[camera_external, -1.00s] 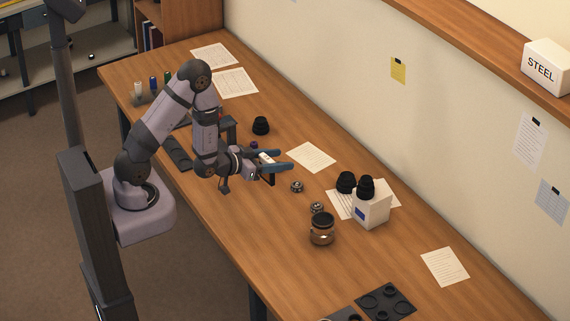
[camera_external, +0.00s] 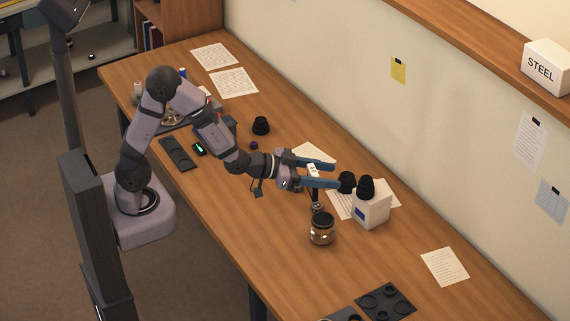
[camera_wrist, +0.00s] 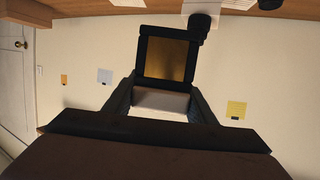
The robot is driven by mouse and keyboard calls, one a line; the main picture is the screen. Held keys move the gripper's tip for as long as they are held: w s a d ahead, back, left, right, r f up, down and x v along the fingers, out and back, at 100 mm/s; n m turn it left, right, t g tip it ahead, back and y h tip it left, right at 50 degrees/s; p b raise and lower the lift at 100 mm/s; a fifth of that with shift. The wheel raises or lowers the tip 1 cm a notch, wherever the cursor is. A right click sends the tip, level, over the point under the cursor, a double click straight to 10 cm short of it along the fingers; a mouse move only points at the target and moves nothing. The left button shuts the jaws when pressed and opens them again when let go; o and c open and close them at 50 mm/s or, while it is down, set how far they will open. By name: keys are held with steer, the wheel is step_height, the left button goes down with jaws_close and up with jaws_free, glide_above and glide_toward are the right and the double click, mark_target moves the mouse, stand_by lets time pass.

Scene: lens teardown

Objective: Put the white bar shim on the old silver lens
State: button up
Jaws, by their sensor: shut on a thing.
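My gripper (camera_external: 335,175) is shut on a white piece (camera_external: 312,170) and holds it above the table. The white piece also shows between the fingers in the wrist view (camera_wrist: 160,103). A dark frame with an amber-brown middle (camera_wrist: 165,58) shows just beyond it, and a dark part (camera_external: 315,190) hangs below it in the external view. I cannot tell whether these are one object. A small silver lens-like piece (camera_external: 317,207) stands just below the hanging part; whether they touch is unclear. A copper-and-silver lens with a black top (camera_external: 322,229) stands in front of it.
A white box (camera_external: 371,209) with a black lens (camera_external: 366,187) on top stands right of the gripper. Another black lens (camera_external: 346,182) is close to the fingertips. A black lens (camera_external: 261,126) stands further back. The table (camera_external: 270,235) is clear left of the copper-and-silver lens.

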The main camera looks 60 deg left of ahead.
steer(key=w+a+r+n+t+y, duration=0.1)
steer(key=w+n+y, duration=0.2)
steer(key=w+y, duration=0.15)
step_height(320, 180, down, 12)
steer(key=p, duration=0.1)
steer(key=shift+w+a+f, duration=0.2)
steer(key=shift+a, duration=0.15)
stand_by(0.9)
steer(key=shift+f, duration=0.1)
steer(key=shift+f, duration=0.15)
steer(key=o, duration=1)
steer(key=shift+o, duration=0.2)
